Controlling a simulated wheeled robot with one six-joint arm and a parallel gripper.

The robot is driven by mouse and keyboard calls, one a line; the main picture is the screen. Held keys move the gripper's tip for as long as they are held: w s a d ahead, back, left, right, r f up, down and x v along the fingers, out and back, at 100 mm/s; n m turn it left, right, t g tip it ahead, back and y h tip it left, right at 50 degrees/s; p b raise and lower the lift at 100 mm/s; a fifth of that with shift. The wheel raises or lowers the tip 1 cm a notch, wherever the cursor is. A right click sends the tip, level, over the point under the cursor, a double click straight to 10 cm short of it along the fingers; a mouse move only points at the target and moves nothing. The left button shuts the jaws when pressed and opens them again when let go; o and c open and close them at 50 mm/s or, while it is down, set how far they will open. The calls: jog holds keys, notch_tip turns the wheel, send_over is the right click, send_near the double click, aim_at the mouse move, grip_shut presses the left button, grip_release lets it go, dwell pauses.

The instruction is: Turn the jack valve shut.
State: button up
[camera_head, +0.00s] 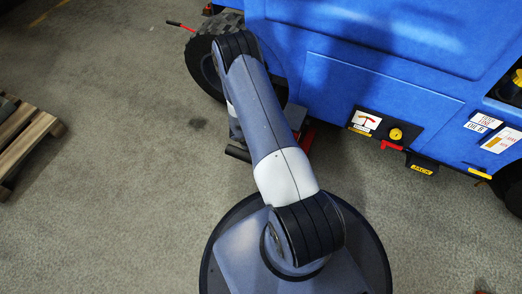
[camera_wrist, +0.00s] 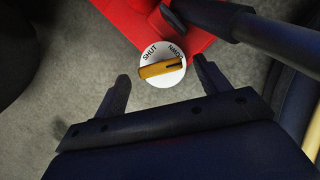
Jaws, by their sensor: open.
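The jack valve (camera_wrist: 161,70) shows in the wrist view as a round white dial with an orange bar handle across it. The dial is lettered SHUT at the upper left and what looks like DOWN at the upper right. The bar lies nearly level, its dark-marked end pointing right, below the DOWN lettering. The valve sits at the edge of the red jack body (camera_wrist: 127,14). My gripper (camera_wrist: 162,69) is open, one finger on each side of the dial, with a gap on both sides. In the head view my arm hides the valve; some red of the jack (camera_head: 307,140) shows beside it.
A blue vehicle (camera_head: 380,90) with a black tyre (camera_head: 200,68) stands close beyond my arm. A wooden pallet (camera_head: 25,130) lies left. The floor between is clear.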

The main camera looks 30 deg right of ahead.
jog(key=shift+x, duration=0.85)
jog(key=shift+c, duration=0.3)
jog(key=c, duration=0.9)
